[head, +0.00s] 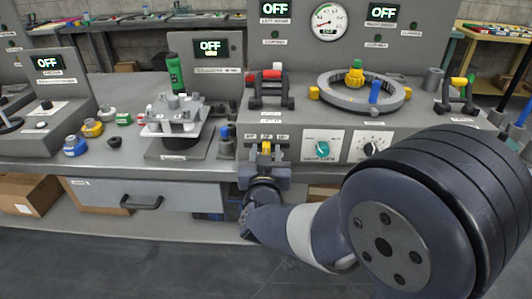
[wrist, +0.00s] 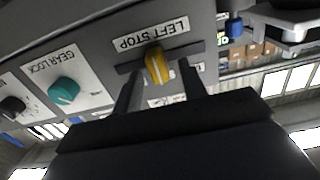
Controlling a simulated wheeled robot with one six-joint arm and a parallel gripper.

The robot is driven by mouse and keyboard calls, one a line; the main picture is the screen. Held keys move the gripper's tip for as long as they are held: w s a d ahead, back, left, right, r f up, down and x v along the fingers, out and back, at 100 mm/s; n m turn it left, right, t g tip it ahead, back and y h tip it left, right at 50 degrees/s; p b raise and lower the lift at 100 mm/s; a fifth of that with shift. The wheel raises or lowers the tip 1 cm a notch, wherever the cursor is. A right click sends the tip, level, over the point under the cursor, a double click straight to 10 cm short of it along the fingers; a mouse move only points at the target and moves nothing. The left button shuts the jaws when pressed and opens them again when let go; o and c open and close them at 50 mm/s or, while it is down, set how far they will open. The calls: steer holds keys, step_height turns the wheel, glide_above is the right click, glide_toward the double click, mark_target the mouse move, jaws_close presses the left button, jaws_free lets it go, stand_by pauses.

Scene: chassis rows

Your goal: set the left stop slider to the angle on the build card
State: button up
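The left stop slider has a yellow knob (head: 266,147) on the front face of the grey console. In the wrist view the same yellow knob (wrist: 157,66) sits in a dark horizontal slot under a white "LEFT STOP" label (wrist: 150,36). My gripper (head: 264,162) is right in front of the knob. In the wrist view my gripper (wrist: 159,74) has its two dark fingers apart, one on each side of the knob, with gaps visible. Small scale labels above the slot are too small to read in the head view. I cannot make out a build card.
A teal gear lock knob (head: 322,148) and a black dial (head: 372,149) are right of the slider. A grey ring fixture (head: 330,97) stands on the console top. A drawer with a black handle (head: 142,202) is at lower left. Displays (head: 210,48) read OFF.

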steer(key=shift+w, duration=0.35)
steer(key=shift+c, duration=0.3)
jaws_close()
